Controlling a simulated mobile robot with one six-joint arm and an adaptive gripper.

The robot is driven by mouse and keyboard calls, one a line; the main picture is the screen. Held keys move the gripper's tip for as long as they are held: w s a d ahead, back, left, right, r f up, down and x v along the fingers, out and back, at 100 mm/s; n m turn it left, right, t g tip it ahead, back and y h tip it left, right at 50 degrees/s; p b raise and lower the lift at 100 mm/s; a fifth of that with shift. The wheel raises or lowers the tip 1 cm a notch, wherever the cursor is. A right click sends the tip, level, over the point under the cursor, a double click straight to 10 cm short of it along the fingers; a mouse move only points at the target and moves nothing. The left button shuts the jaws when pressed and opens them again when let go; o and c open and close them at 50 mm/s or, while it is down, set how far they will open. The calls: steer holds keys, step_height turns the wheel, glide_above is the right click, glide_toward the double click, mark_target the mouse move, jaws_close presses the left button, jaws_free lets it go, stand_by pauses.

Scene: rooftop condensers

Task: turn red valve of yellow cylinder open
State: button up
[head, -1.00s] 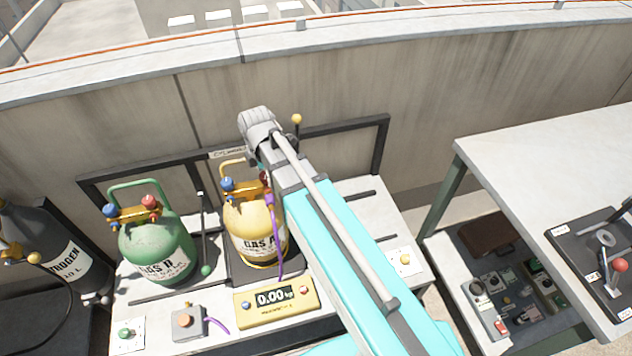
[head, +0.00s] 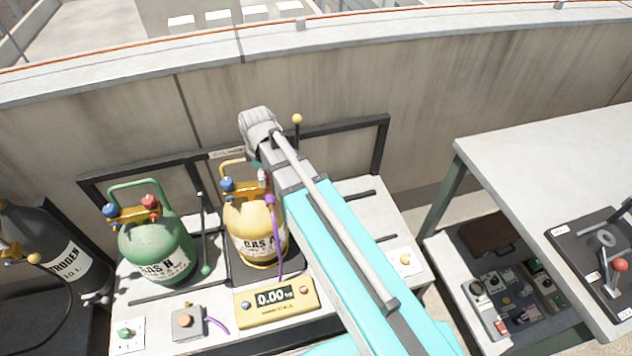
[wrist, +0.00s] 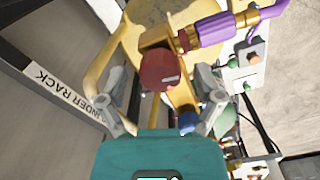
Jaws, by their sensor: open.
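The yellow cylinder (head: 248,225) stands on a dark pad on the bench, partly behind my arm in the head view. Its brass manifold carries a blue valve (head: 227,184) on the left; the red valve is hidden there by my gripper and arm. In the wrist view the red valve (wrist: 160,70) is near the middle, with the yellow cylinder's collar (wrist: 118,55) behind it. My gripper (wrist: 160,88) is open, one grey finger on each side of the red valve. I cannot tell whether the fingers touch it.
A yellow scale display (head: 275,297) sits in front. The rack frame (head: 345,124) and wall are behind.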

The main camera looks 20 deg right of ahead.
steer(key=m, duration=1.1)
step_height(320, 180, up, 14)
steer(key=p, duration=1.4)
steer(key=s+d+f+m+b, duration=0.2)
steer(key=s+d+f+b, duration=0.6)
steer(key=d+f+b, duration=0.3)
steer(key=shift+s+d+f+b, duration=0.3)
steer(key=shift+s+d+f, duration=0.1)
steer(key=shift+d, duration=0.25)
steer(key=shift+r, duration=0.1)
steer(key=shift+c, duration=0.3)
